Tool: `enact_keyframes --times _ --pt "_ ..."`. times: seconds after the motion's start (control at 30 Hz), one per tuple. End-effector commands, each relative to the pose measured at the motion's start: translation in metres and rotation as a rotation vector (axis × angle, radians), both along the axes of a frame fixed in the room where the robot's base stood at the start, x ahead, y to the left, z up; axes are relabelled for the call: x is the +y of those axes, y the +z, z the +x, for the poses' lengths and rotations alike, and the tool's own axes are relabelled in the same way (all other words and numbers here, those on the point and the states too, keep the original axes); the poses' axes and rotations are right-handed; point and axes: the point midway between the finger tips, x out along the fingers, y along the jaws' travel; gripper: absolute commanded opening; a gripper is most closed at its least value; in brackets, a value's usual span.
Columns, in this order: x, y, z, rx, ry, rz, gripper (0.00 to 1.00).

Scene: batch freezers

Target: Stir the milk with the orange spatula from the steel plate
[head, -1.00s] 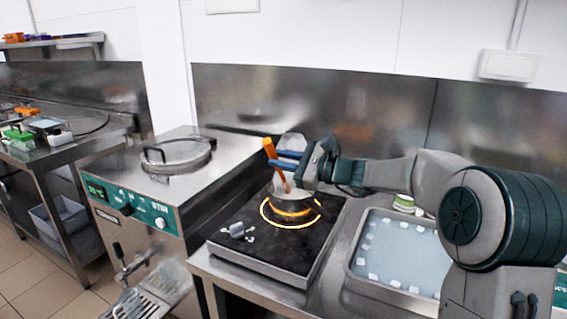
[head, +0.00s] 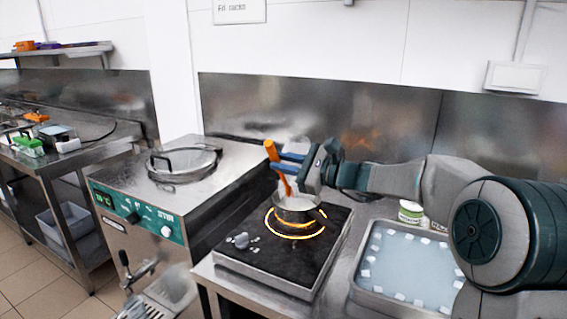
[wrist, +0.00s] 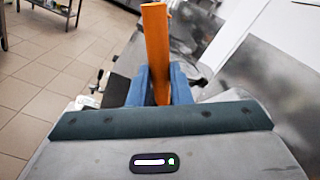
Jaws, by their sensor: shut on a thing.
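My gripper (head: 287,161) is shut on the orange spatula (head: 271,150), whose handle rises above the blue fingers. The spatula is tilted, its lower end reaching down into a small steel pot (head: 297,209). The pot stands on the black hob (head: 262,251) inside a glowing orange ring. Whitish milk (head: 296,200) shows in the pot, partly hidden by the rim and spatula. In the wrist view the spatula handle (wrist: 155,45) stands between the fingers; its lower end is hidden there. I cannot pick out the steel plate.
A batch freezer (head: 160,190) with a round lid stands left of the hob. A steel tray (head: 361,288) with pale liquid and white cubes lies right, with a green-and-white tub (head: 410,213) behind it. A steel wall is behind.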

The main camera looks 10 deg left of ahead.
Motion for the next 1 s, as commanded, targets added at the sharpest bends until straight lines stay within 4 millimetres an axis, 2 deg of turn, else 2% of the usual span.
enact_keyframes --times 0.47,0.9,1.0 --pt "0.000 0.004 0.000 0.000 0.000 0.000 0.00" --pt "0.000 0.047 0.000 -0.001 0.000 0.000 0.00" --pt "0.000 0.051 0.000 0.000 0.000 0.000 0.00"
